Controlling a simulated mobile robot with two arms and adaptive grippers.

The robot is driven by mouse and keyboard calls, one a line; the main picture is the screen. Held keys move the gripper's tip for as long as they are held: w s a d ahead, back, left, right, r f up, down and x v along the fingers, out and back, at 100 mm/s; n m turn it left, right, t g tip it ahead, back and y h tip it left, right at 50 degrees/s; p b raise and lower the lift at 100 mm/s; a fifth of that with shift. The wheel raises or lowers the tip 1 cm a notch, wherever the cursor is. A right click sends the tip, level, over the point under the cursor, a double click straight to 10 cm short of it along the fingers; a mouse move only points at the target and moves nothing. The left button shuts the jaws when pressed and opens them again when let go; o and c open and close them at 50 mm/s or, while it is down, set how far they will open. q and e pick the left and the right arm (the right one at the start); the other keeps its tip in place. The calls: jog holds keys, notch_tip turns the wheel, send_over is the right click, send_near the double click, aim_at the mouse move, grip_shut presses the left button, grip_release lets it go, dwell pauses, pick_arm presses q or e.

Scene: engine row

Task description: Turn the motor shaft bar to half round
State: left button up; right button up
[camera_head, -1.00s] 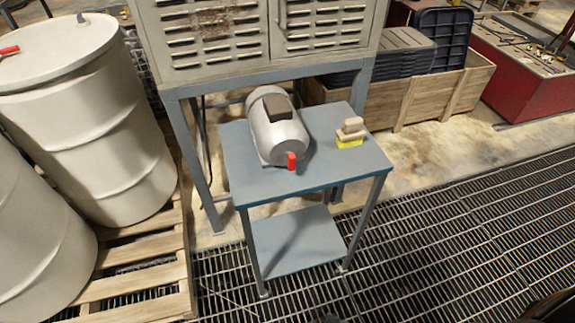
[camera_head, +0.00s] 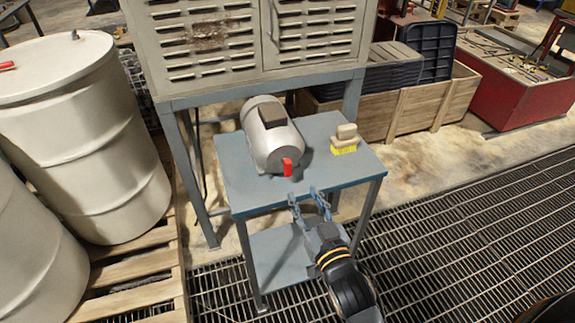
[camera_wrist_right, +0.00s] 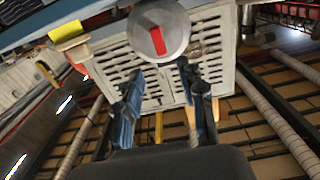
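The motor (camera_head: 270,134) is a grey cylinder with a dark box on top, lying on a small blue-grey table (camera_head: 235,185). Its red shaft bar (camera_head: 287,167) stands roughly upright on the end face towards me. In the right wrist view the motor's round face (camera_wrist_right: 172,20) shows the red bar (camera_wrist_right: 158,40) slightly tilted, beyond the fingers. My right gripper (camera_head: 310,192) is open and empty, in front of the table's near edge, below and slightly right of the bar, apart from it. It also shows in the right wrist view (camera_wrist_right: 160,80). My left gripper is not in view.
A yellow-based brush (camera_head: 344,145) stands on the table, right of the motor. A louvred cabinet (camera_head: 240,40) on a steel stand is behind. Cream drums (camera_head: 85,130) on a pallet are at left. The floor grating (camera_head: 460,220) at right is clear.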

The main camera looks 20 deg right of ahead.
aim_at(289, 168)
jog(key=w, duration=0.4)
jog(key=w+p, duration=0.1)
jog(key=w, duration=0.6)
jog(key=shift+w+a, duration=0.25)
jog(key=shift+w, duration=0.05)
jog(key=shift+c, duration=0.2)
grip_shut()
